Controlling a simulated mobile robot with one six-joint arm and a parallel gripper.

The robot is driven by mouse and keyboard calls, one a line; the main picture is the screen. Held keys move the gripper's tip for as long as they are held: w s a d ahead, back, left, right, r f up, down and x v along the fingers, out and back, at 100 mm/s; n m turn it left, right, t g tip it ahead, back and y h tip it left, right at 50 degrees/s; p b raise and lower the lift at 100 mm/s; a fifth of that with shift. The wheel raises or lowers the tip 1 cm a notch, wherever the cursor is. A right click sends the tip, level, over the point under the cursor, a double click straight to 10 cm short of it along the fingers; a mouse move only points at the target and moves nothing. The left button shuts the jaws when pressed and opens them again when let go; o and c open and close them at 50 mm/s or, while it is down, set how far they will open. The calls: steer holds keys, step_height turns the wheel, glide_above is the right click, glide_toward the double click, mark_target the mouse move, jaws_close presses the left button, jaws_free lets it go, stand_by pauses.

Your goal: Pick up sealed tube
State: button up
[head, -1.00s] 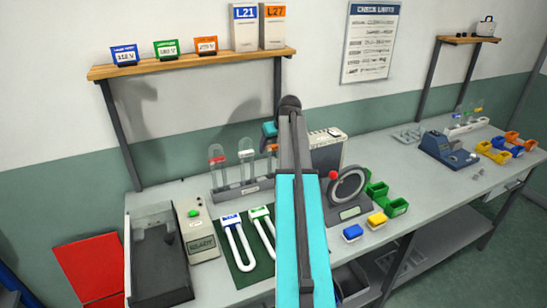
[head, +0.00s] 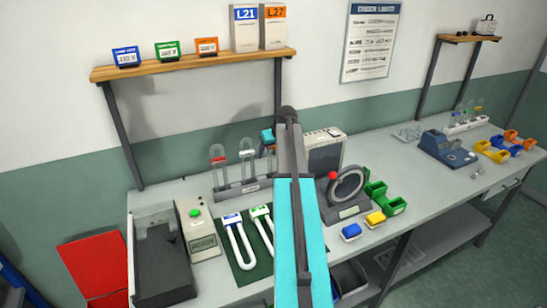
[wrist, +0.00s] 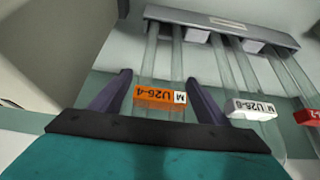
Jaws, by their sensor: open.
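A clear glass tube with an orange tag (wrist: 160,97) reading U26-4 stands between the two dark fingers of my gripper (wrist: 158,80) in the wrist view. The fingers are open, one on each side of the tag. I cannot tell whether they touch the glass. A tube with a white tag (wrist: 251,108) and one with a red tag (wrist: 308,116) stand beside it. In the head view the tubes stand upright in a grey rack (head: 243,188), with the red-tagged one (head: 218,160) at the left. My arm hides most of the gripper and the orange-tagged tube there.
Two U-shaped white tubes (head: 240,243) lie on a green mat (head: 262,272) in front of the rack. A grey box with a green button (head: 196,214) stands left. A ring-shaped device (head: 347,190) and small bins (head: 376,193) stand right. A shelf (head: 190,65) hangs above.

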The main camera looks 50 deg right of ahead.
steer(key=c, duration=1.2)
steer(key=shift+r, duration=0.1)
steer(key=shift+r+b, duration=2.5)
steer(key=shift+r, duration=6.45)
